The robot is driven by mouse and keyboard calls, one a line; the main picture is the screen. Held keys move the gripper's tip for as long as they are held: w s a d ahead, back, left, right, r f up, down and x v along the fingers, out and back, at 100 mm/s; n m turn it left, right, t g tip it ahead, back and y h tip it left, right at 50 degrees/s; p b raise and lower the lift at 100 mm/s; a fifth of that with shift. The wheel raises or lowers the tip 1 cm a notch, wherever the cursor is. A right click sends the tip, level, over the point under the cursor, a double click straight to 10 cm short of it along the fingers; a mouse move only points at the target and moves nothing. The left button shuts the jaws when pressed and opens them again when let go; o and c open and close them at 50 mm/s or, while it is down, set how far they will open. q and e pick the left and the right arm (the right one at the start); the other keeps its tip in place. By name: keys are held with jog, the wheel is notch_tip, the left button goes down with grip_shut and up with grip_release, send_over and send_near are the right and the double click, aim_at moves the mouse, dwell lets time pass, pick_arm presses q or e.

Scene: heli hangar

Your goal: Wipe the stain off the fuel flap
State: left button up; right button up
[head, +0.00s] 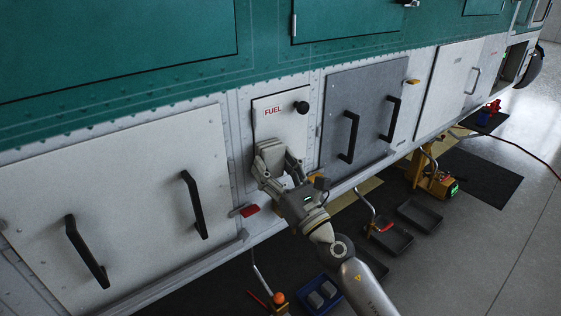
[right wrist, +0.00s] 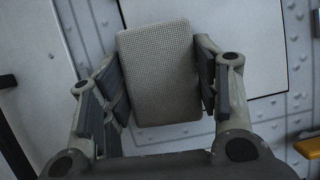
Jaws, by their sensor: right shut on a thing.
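In the right wrist view, the gripper is shut on a grey, finely textured pad (right wrist: 158,95), held between both fingers. The white flap (right wrist: 247,55) shows behind the pad; I cannot tell whether they touch. I see no stain on the visible part of the flap. My left gripper is not in view.
A grey panel (head: 362,90) with black handles is right of the flap; a large white panel (head: 130,190) with black handles is left. Below stand a yellow jack (head: 436,183), dark trays (head: 419,216) and a blue tray (head: 300,281) holding grey blocks.

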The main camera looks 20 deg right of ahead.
jog(key=shift+s+d+f, duration=0.1)
jog(key=shift+s+f, duration=0.05)
jog(key=shift+s, duration=0.25)
jog(key=s, duration=0.1)
jog(key=s+d, duration=0.1)
jog(key=s, duration=0.1)
jog(key=shift+s+d, duration=0.4)
jog(key=shift+s, duration=0.45)
jog(key=s, duration=0.1)
jog(key=s+d, duration=0.1)
jog(key=s, duration=0.1)
jog(key=shift+w, duration=0.1)
